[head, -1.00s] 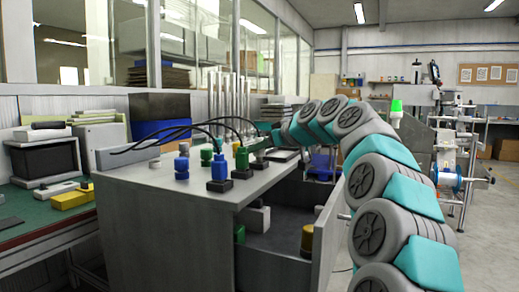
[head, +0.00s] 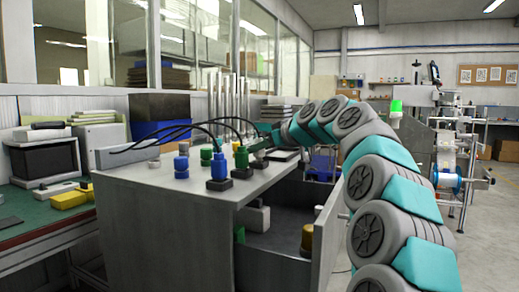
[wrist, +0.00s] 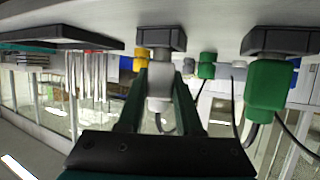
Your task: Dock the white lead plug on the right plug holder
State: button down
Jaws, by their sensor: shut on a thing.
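My gripper (wrist: 160,78) is shut on the white lead plug (wrist: 159,98), with one green finger on each side of it. The wrist view is upside down. The plug is in line with a dark plug holder (wrist: 161,39) and touches or sits in it; how deep I cannot tell. Beside it, a green plug (wrist: 266,86) sits in another dark holder (wrist: 283,40). In the head view the green plug (head: 241,157) and a blue plug (head: 219,167) stand in holders on the grey bench top. My gripper (head: 262,142) is small there and hides the white plug.
Blue (head: 181,168) and green (head: 206,156) pieces stand on the bench top (head: 140,178) left of the plugs. Black cables arch from a grey block (head: 127,155). A dark flat tablet (wrist: 60,38) lies near my gripper. An open compartment below holds a yellow piece (head: 307,240).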

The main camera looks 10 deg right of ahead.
jog(key=shift+f+b, duration=0.3)
jog(key=shift+f, duration=0.15)
jog(key=c, duration=0.8)
grip_release()
jog(key=shift+c, duration=0.2)
jog(key=shift+s, duration=0.1)
jog(key=b+v, duration=0.1)
jog(key=v, duration=1)
